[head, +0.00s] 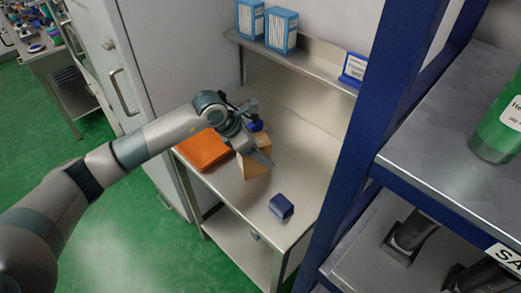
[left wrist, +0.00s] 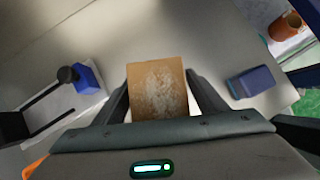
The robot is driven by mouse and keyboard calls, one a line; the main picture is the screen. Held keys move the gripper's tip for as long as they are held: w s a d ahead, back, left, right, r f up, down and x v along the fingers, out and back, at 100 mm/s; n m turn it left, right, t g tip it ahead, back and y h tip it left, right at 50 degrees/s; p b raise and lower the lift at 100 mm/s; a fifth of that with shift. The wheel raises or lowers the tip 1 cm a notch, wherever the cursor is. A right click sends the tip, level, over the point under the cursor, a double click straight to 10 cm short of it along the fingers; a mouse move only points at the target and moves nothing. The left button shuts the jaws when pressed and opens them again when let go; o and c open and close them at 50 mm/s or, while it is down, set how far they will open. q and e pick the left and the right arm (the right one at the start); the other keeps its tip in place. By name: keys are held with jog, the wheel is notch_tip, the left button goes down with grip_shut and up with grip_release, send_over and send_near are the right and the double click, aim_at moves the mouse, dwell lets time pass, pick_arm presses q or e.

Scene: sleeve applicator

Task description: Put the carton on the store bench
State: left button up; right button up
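The carton (head: 258,160) is a plain brown box over the left part of the steel bench (head: 312,170) in the head view. My left gripper (head: 254,148) comes down on it from above, with a finger on each side. In the left wrist view the carton (left wrist: 157,90) fills the space between the two fingers, which appear to touch its sides. Its top has a pale, mottled patch. The carton is at or just above the bench top; I cannot tell whether its base touches. My right gripper is in neither view.
An orange item (head: 203,150) lies left of the carton, and a small dark blue box (head: 281,207) lies to its right. A wall shelf (head: 300,58) with blue-and-white boxes (head: 281,30) hangs behind. A blue-framed rack (head: 365,110) stands at right. Bench between is clear.

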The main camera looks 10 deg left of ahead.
pick_arm(q)
jog(key=shift+r, duration=0.1)
jog(key=shift+s+a+r, duration=0.1)
jog(key=shift+a+r, duration=0.2)
jog(key=shift+r, duration=0.05)
jog(key=b+v, duration=0.4)
jog(key=v, duration=0.6)
jog(key=shift+s+r, duration=0.1)
jog(key=shift+s+a+r, duration=0.15)
jog(key=shift+r, duration=0.25)
